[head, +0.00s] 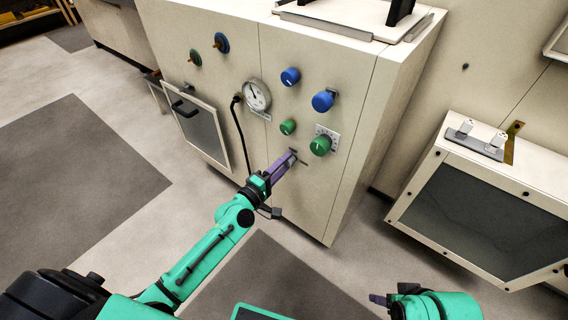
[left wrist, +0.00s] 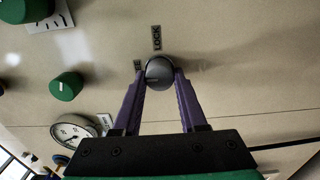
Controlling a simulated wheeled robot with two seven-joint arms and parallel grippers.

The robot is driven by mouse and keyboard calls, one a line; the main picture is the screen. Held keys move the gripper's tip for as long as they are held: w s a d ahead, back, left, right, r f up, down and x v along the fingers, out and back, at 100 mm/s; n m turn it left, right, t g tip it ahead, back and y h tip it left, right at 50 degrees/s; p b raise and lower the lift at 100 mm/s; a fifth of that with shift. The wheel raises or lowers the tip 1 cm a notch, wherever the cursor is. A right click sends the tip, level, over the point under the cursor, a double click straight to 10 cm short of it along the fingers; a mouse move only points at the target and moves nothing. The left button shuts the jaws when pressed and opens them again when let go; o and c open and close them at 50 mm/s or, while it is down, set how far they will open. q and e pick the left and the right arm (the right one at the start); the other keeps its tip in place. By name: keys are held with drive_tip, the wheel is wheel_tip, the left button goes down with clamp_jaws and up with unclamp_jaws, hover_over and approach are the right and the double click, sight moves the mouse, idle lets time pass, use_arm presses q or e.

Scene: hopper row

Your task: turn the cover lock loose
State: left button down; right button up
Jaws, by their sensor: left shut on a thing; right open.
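The cover lock is a round dark grey knob (left wrist: 160,72) on the cabinet front, under a small plate reading LOCK (left wrist: 156,38) in the left wrist view. My left gripper (head: 291,156) reaches the cabinet front, and its purple fingers are shut on the knob, one on each side. The left gripper also shows in the left wrist view (left wrist: 161,80). In the head view the fingers mostly hide the knob. My right gripper (head: 378,299) is at the bottom right of the head view, open and away from the cabinet.
The cabinet front (head: 310,200) also carries green knobs (head: 320,145), blue knobs (head: 323,101), a gauge (head: 257,95) and a hanging black cable (head: 240,130). A framed door (head: 197,125) is at left. A separate white box with a dark panel (head: 480,215) stands at right.

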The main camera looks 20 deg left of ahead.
use_arm(q)
drive_tip(key=shift+f, duration=0.15)
drive_tip(key=shift+c, duration=2.2)
unclamp_jaws()
drive_tip(key=v, duration=1.4)
drive_tip(key=shift+s, duration=0.3)
